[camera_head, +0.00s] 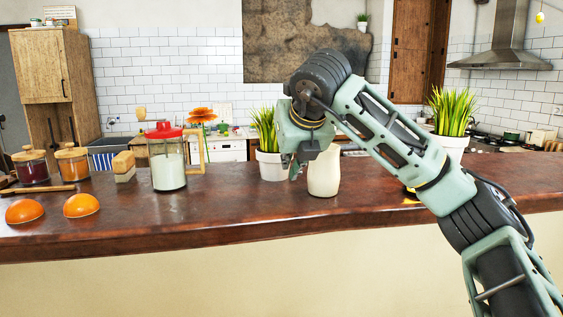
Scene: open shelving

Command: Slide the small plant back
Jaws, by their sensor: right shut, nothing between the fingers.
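A small grassy plant in a white pot (271,167) stands upright on the dark wooden counter (230,215), left of my right gripper. My right gripper (296,170) is shut and empty. It points down beside the pot's right side and overlaps part of the plant's leaves in the picture; I cannot tell whether it touches the pot. A second, similar plant in a white pot (453,146) stands further right, partly behind my right arm. My left gripper is not in view.
A cream vase (324,175) stands just right of my right gripper, partly hidden by it. To the left are a red-lidded jar (167,168), a sponge-like block (124,168), orange halves (81,205) and two spice jars. The counter's front middle is clear.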

